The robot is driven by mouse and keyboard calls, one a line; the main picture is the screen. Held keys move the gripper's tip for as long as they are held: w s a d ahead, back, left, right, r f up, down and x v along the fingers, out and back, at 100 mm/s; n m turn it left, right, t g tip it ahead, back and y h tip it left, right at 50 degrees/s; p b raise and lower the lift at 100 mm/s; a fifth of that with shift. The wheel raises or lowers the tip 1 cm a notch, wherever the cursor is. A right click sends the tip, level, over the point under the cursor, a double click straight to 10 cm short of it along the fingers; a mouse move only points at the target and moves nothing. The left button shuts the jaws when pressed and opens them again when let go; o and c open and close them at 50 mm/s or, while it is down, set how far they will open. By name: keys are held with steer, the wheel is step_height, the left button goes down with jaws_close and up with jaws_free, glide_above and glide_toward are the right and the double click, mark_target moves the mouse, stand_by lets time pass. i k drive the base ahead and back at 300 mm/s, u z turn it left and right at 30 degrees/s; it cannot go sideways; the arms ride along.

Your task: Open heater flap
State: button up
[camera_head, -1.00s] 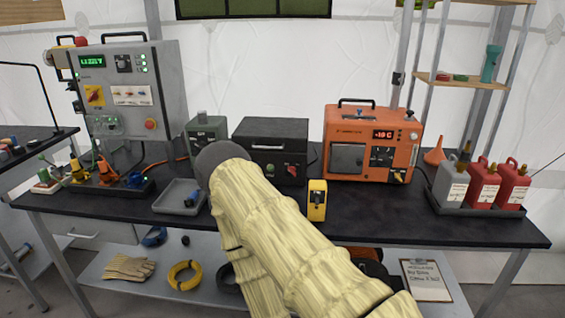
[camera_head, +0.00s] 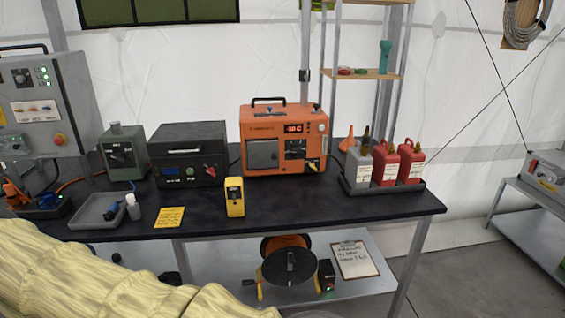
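The orange heater (camera_head: 284,116) stands at the back of the dark table, right of the middle in the head view. Its front has a grey square flap (camera_head: 263,154) at the lower left, which looks closed. A small red display (camera_head: 293,128) is lit above, and a dark panel with a knob (camera_head: 295,148) sits right of the flap. My arm, in a pale yellow sleeve, crosses the lower left of the head view, well apart from the heater. My gripper is not in view.
A yellow meter (camera_head: 234,197) stands in front of the heater on the table (camera_head: 330,206). A black case (camera_head: 187,153) is left of the heater. Red and grey canisters (camera_head: 385,163) stand in a tray at right. A grey tray (camera_head: 97,211) lies at left. Table front right is clear.

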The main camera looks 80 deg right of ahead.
mark_target(260, 154)
steer(key=k, duration=0.4)
steer(key=z, duration=0.65)
